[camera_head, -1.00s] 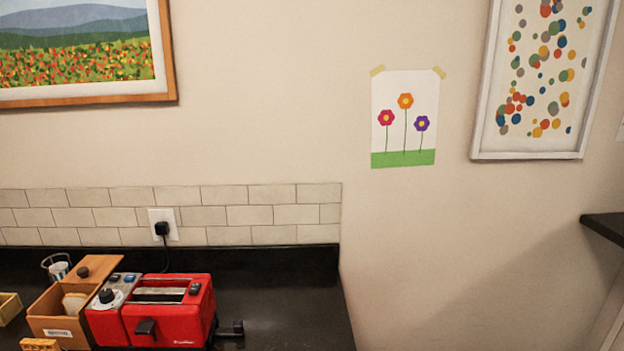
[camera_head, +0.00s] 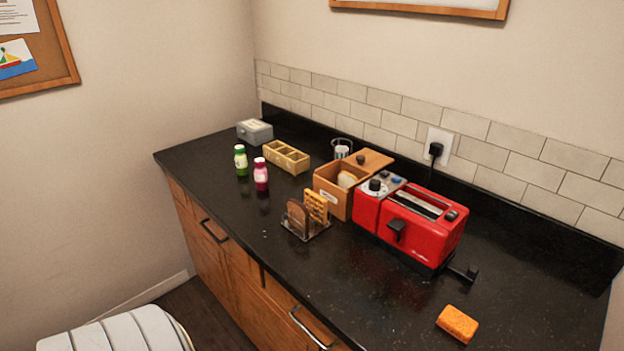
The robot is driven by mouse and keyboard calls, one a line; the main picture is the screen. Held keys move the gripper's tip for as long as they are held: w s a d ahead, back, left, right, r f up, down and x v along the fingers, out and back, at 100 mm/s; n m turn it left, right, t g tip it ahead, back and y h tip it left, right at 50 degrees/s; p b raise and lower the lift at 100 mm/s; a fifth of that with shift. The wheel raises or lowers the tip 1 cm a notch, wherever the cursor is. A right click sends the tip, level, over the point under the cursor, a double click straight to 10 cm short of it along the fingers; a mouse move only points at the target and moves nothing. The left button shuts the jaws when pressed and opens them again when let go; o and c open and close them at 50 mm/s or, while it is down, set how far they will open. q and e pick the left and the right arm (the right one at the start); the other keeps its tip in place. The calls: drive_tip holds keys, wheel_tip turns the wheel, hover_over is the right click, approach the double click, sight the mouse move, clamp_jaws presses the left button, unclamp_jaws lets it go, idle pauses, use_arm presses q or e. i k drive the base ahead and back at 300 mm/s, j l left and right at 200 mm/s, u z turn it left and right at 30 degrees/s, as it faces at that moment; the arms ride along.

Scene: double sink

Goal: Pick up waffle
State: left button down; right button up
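The waffle (camera_head: 316,206) is golden brown with a grid pattern. It stands upright in a small metal rack (camera_head: 318,234) on the dark counter, left of the red toaster. A slice of brown toast (camera_head: 298,218) stands in the same rack, in front of the waffle and to its left. The toast partly hides the waffle's lower left. Neither of my grippers is in view.
The red toaster (camera_head: 424,232) and a wooden box with bread (camera_head: 334,193) stand behind and right of the rack. Two small bottles (camera_head: 241,160) and a divided wooden tray (camera_head: 287,157) are to its left. An orange block (camera_head: 458,324) lies at front right. Counter in front of the rack is clear.

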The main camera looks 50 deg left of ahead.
sight(316, 202)
drive_tip(key=u, duration=1.45)
drive_tip(key=j, duration=0.1)
drive_tip(key=i+z, duration=0.05)
